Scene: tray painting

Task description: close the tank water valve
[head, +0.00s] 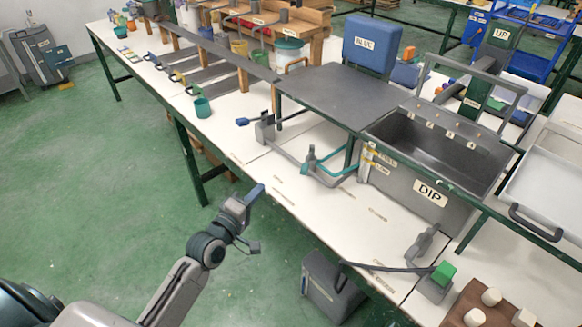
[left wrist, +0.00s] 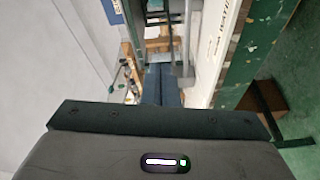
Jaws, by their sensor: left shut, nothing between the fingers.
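The dip tank (head: 402,187) is a dark open basin with a "DIP" label, at the right of the white table in the head view. A valve with a blue lever handle (head: 243,121) stands on a grey body (head: 265,131) left of the tank. A grey pipe and a teal hose (head: 335,174) run between it and the tank. A second fitting with a green block (head: 443,273) sits at the front right. My left gripper (head: 256,193) is shut and empty, in front of the table edge and apart from both valves. Its closed fingers also show in the left wrist view (left wrist: 162,85). My right gripper is out of view.
A dark flat board (head: 330,92) lies behind the pipe. A grey canister (head: 330,290) stands below the table's front edge. A brown board with pale blocks (head: 480,312) is at the lower right. Green floor (head: 110,190) is free at the left.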

